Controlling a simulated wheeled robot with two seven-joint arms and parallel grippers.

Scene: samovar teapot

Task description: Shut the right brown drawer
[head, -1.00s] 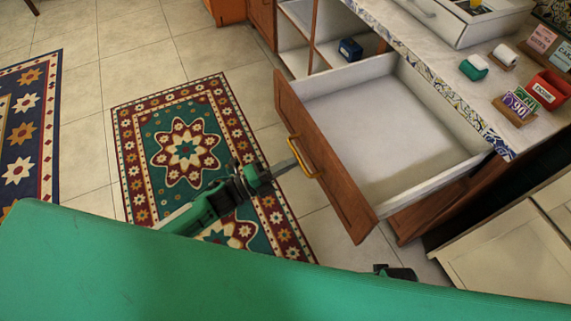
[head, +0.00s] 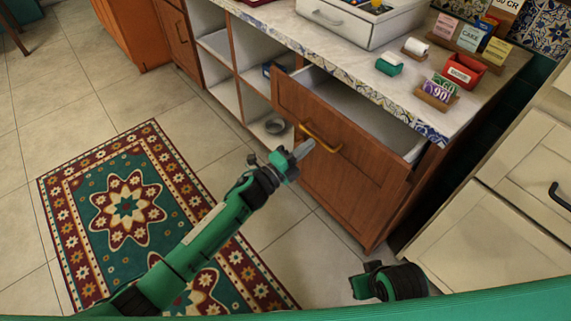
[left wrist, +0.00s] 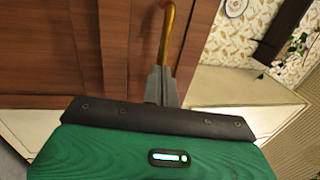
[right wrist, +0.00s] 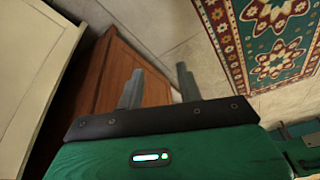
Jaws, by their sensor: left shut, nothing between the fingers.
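The right brown drawer (head: 355,135) is partly open under the counter, its pale interior showing behind the wooden front. Its gold handle (head: 318,138) is on the front and also shows in the left wrist view (left wrist: 168,35). My left gripper (head: 304,149) is shut and empty, with its fingertips at the handle's left end. In the left wrist view the closed fingers (left wrist: 160,85) are just below the handle; I cannot tell whether they touch it. My right gripper (right wrist: 158,85) is open and empty, low beside the brown cabinet (right wrist: 120,75).
The counter (head: 400,85) holds a white drawer box (head: 350,28), a green roll holder (head: 389,65), a red box (head: 463,72) and small signs. Open shelves (head: 225,55) are left of the drawer. A patterned rug (head: 125,210) lies on the floor. Cream cabinets (head: 490,225) stand at right.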

